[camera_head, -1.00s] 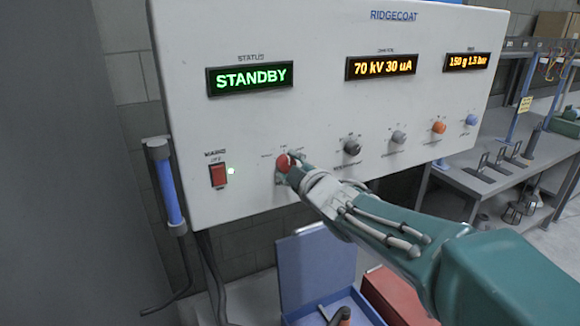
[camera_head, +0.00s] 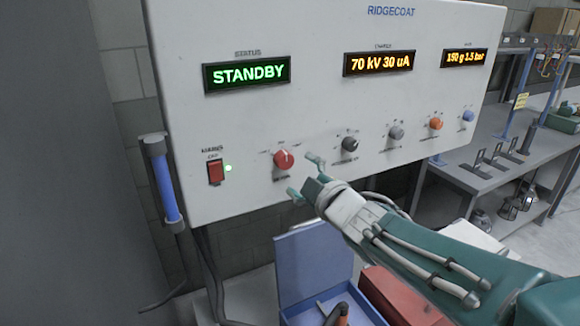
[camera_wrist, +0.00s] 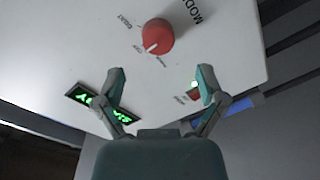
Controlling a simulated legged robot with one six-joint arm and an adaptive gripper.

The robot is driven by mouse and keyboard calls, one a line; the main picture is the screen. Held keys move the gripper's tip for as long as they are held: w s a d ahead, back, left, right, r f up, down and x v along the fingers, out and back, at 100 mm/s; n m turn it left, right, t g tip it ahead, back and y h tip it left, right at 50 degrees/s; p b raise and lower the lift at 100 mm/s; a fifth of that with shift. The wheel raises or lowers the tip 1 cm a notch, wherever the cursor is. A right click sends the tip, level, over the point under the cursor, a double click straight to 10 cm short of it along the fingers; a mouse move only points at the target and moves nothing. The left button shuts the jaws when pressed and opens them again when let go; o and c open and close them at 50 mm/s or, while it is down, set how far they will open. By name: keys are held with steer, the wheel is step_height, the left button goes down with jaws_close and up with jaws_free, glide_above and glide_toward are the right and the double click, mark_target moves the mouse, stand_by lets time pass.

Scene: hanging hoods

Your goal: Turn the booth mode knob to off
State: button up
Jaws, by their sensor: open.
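The red mode knob (camera_head: 284,159) is on the lower left part of the white control panel (camera_head: 310,115). Its white pointer mark faces roughly up in the head view; the small labels around it are too blurred to read surely. My gripper (camera_head: 305,176) is open and empty, apart from the knob, just right of and below it. In the wrist view the red knob (camera_wrist: 158,36) is beyond the spread fingertips (camera_wrist: 161,72), roughly centred between them. The status display (camera_head: 247,74) reads STANDBY in green.
A red rocker switch (camera_head: 216,172) with a lit green lamp is left of the knob. A dark grey knob (camera_head: 350,144) and several other knobs run to the right. A blue open box (camera_head: 315,262) and a red box (camera_head: 398,295) lie below the panel.

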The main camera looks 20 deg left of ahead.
steer(key=v, duration=0.5)
steer(key=shift+s+d, duration=0.2)
steer(key=shift+f, duration=0.1)
steer(key=d+f+m+t+h, duration=0.1)
steer(key=d+f+m+h, duration=0.1)
steer(key=d+m+h, duration=0.6)
steer(key=d+f+m+t+h, duration=0.1)
steer(key=d+f+m+h, duration=0.2)
steer(key=d, duration=1)
steer(key=s+d+f+m+g+h, duration=0.1)
steer(key=s+d+f+m+g, duration=0.2)
steer(key=s, duration=0.5)
steer(key=s+d+f+m+g+h, duration=0.1)
steer(key=s+d+f+m+g, duration=0.2)
steer(key=s+d+f+m, duration=0.2)
steer(key=s+d+m, duration=0.2)
steer(key=s, duration=0.1)
steer(key=shift+s+d+m+g+h, duration=0.3)
steer(key=shift+m+g+h, duration=0.1)
